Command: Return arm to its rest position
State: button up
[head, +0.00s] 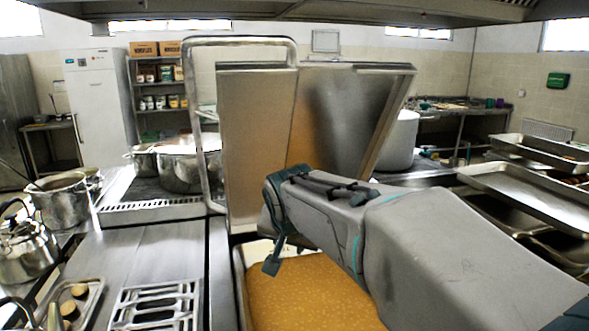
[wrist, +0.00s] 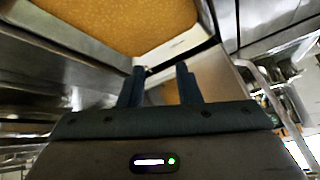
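My arm reaches in from the lower right in the head view, over a rectangular pan (head: 240,290) filled with orange-yellow food (head: 305,292). My gripper (head: 274,262) is at the arm's far end, near the pan's back left edge and in front of the raised metal lid (head: 255,140). In the wrist view the two dark fingers of my gripper (wrist: 160,74) stand apart with nothing between them. The food (wrist: 125,22) and the pan's pale rim (wrist: 180,45) lie beyond the fingertips. My arm hides the pan's right part in the head view.
A looped metal handle (head: 203,130) stands at the lid's left. Stockpots (head: 180,168) and a kettle (head: 25,248) are on the left, with a slotted rack (head: 155,305) in front. Metal trays (head: 525,190) are stacked at the right, near my arm. A hood (head: 300,10) hangs overhead.

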jog(key=s+d+f+n+g, duration=0.1)
jog(key=s+d+f+g, duration=0.1)
jog(key=s+d+f, duration=0.3)
jog(key=s+d+f+n+g, duration=0.2)
jog(key=s+d+f, duration=0.4)
jog(key=s+d, duration=0.5)
jog(key=s, duration=0.5)
jog(key=shift+s+f, duration=0.2)
jog(key=shift+s, duration=0.15)
